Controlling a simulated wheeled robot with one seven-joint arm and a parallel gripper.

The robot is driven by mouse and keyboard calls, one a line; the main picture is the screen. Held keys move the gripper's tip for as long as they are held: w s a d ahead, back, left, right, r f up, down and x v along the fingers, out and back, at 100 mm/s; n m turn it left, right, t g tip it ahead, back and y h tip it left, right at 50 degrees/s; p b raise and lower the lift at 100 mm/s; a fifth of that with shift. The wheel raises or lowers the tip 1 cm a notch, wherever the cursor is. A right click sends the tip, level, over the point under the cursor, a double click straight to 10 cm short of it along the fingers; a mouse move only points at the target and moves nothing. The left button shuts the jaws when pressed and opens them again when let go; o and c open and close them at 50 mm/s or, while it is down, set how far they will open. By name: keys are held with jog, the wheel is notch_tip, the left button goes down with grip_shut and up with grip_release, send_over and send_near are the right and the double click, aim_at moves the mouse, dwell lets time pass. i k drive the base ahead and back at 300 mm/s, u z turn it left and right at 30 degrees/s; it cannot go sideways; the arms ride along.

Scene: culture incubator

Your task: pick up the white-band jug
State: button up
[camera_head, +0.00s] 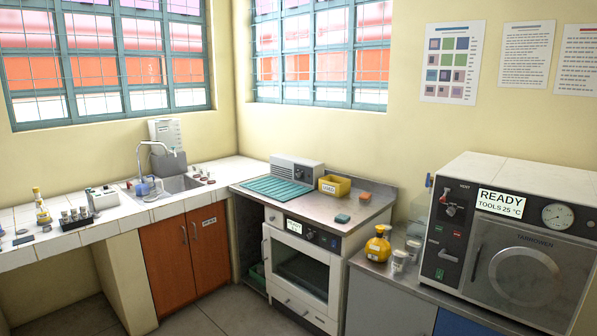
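Two yellow vessels are in view, and both are small in the picture. One yellow jug (378,249) stands upright on the steel counter at the right, left of the autoclave. A slimmer yellow bottle (42,213) stands upright on the white tiled counter at the far left, with a pale patch around its middle. I cannot tell for sure which of them carries a white band. My gripper and arm do not show in this view.
The sink (178,187) is behind left. Some floor (190,318) is clear.

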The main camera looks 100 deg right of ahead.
aim_at(149, 193)
jog(key=u, duration=0.15)
jog(key=k, duration=0.3)
jog(key=z, duration=2.35)
jog(key=i, duration=1.3)
jog(key=z, duration=0.75)
jog(key=i, duration=1.45)
jog(key=u, duration=0.15)
